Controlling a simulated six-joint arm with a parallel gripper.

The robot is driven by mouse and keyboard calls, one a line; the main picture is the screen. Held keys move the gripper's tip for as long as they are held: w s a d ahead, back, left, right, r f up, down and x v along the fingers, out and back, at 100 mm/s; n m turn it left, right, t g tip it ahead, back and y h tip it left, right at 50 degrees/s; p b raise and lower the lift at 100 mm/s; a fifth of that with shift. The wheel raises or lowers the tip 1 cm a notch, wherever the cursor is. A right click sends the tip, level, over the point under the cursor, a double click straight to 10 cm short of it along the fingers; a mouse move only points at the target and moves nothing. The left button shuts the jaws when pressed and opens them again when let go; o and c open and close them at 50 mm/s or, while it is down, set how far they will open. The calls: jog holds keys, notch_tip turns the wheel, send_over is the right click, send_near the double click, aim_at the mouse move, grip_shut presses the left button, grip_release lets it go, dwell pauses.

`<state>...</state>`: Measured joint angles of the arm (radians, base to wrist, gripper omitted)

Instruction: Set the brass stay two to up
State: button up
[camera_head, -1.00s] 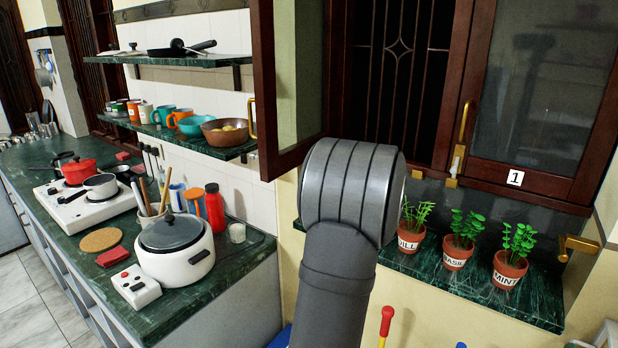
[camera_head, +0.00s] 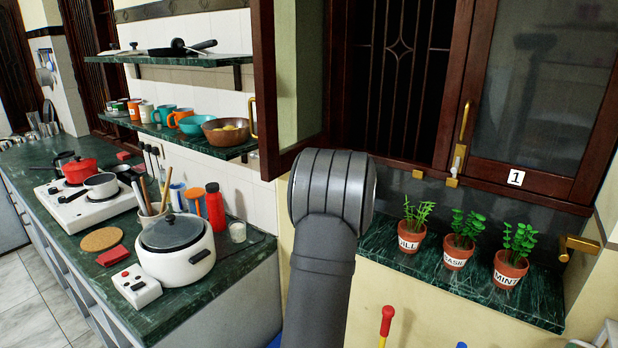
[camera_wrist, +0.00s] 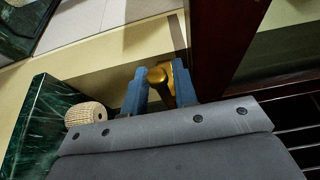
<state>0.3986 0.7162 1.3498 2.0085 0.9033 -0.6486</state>
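My gripper (camera_wrist: 160,68) has two blue fingers on either side of a brass knob (camera_wrist: 157,76) in the wrist view. The knob fills most of the space between the fingertips, and whether both fingers touch it is unclear. The brass piece runs down behind my gripper's grey body, which hides part of it. In the head view my own arm hides the gripper and this brass piece. Another brass stay (camera_head: 577,244) is on the right wall. Brass fittings (camera_head: 453,180) also show at the window's lower frame. I see no readable number on any stay.
The left shutter (camera_head: 266,75) stands open beside my arm. The right shutter (camera_head: 540,90), labelled 1, is closed. Several potted herbs (camera_head: 458,250) stand on the green sill (camera_head: 400,265). A counter with a pot (camera_head: 172,250) is at left.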

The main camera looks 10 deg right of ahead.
grip_shut()
jog(key=shift+r+m+g, duration=0.3)
jog(key=shift+r+m, duration=0.15)
jog(key=shift+m, duration=0.25)
jog(key=shift+o, duration=1.9)
grip_release()
